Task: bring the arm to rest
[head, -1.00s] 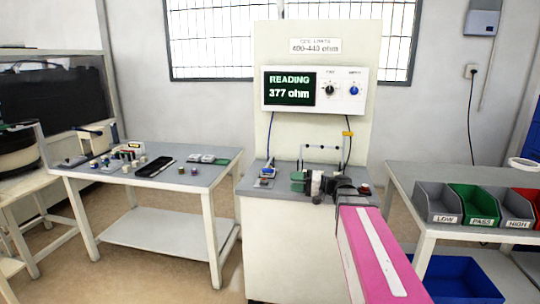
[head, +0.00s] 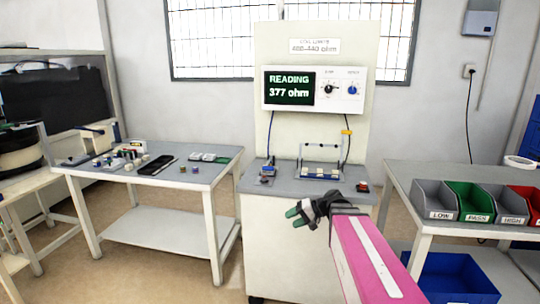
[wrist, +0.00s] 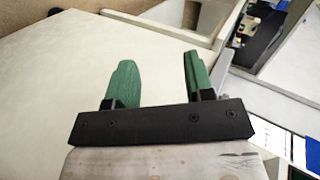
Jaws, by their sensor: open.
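My gripper (head: 292,216) is in front of the test bench cabinet, just below the front edge of its grey top. Its two green fingers stand well apart in the wrist view (wrist: 155,82), with nothing between them. My pink arm reaches up to it from the lower right of the head view. The tester (head: 314,90) reads 377 ohm. Under it, a fixture (head: 320,173) with blue and pale parts sits on the bench top (head: 288,188), clear of my gripper.
The left table (head: 215,177) carries several small parts and a black tray (head: 156,166). The right table (head: 400,184) holds bins marked LOW (head: 435,203), PASS (head: 473,205) and HIGH (head: 510,208). A blue crate (head: 455,278) stands below. Open floor lies between left table and cabinet.

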